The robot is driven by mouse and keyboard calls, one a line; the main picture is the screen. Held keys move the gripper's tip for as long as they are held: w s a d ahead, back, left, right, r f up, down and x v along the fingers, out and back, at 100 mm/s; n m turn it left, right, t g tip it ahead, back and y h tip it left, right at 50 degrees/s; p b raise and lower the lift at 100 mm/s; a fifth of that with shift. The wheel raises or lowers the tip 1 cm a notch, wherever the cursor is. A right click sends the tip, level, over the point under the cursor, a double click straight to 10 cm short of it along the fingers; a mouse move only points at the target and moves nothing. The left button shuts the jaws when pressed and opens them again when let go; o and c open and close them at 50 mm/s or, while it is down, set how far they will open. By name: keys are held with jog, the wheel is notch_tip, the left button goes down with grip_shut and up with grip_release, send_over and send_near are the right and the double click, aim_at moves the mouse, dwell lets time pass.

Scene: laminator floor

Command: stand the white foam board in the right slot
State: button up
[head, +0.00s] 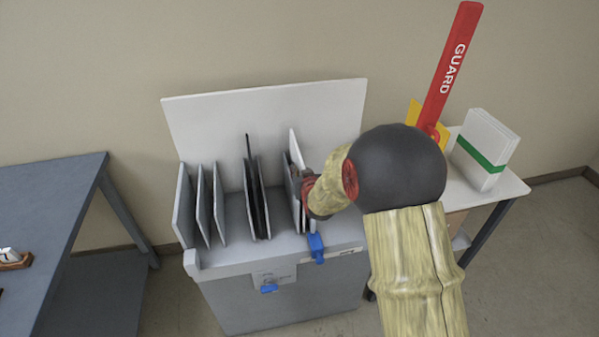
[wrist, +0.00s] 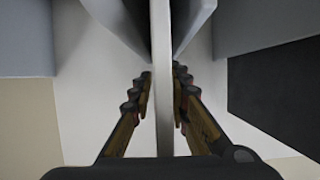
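The white foam board (head: 296,148) stands upright in the right slot of the grey rack (head: 290,247), between dividers. Its upper edge shows above the grey divider beside it. My gripper (head: 307,188) is at the board's near edge, at the front right of the rack. In the wrist view the board (wrist: 162,40) runs edge-on between the two fingers (wrist: 162,84), which are close on either side of it and look shut on it. The board's bottom edge is hidden, so I cannot tell whether it rests on the slot floor.
A dark board (head: 251,180) stands in the middle slot; the left slot (head: 208,215) looks empty. Blue clips (head: 316,246) sit on the rack's front. A red GUARD arm (head: 453,65) and a white stack with a green band (head: 484,150) are right. A dark table (head: 55,200) is left.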

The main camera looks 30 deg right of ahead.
jog(key=shift+o, duration=0.7)
jog(key=shift+r+p, duration=0.65)
jog(key=shift+p, duration=0.05)
jog(key=p+v, duration=0.3)
jog(key=v, duration=0.9)
